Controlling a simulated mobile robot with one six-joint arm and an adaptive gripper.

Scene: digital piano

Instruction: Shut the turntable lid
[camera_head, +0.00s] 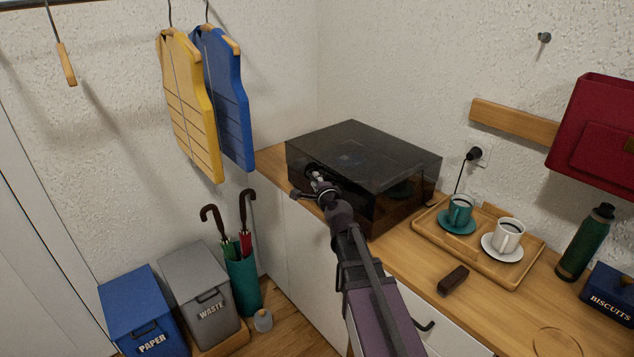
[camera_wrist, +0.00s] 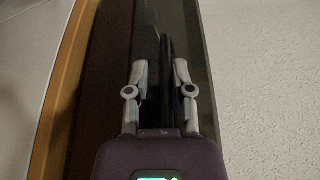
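The turntable (camera_head: 385,215) stands on the wooden counter against the wall, under a dark see-through lid (camera_head: 350,148). The lid's top looks nearly level in the head view; I cannot tell whether a gap is left beneath its edge. My gripper (camera_head: 316,182) is at the near left side of the lid, overlapping it in the picture; contact cannot be told. In the wrist view my gripper's fingers (camera_wrist: 160,68) are apart, with a dark narrow strip between them that I cannot identify. The dark lid or turntable (camera_wrist: 192,30) fills the middle of that view.
To the right on the counter (camera_head: 408,262) are a wooden tray (camera_head: 428,235) with two cups, a dark small block (camera_head: 453,280), a green bottle (camera_head: 586,242) and a biscuit box (camera_head: 612,290). Bins (camera_head: 145,310) and an umbrella stand (camera_head: 243,280) are on the floor at left.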

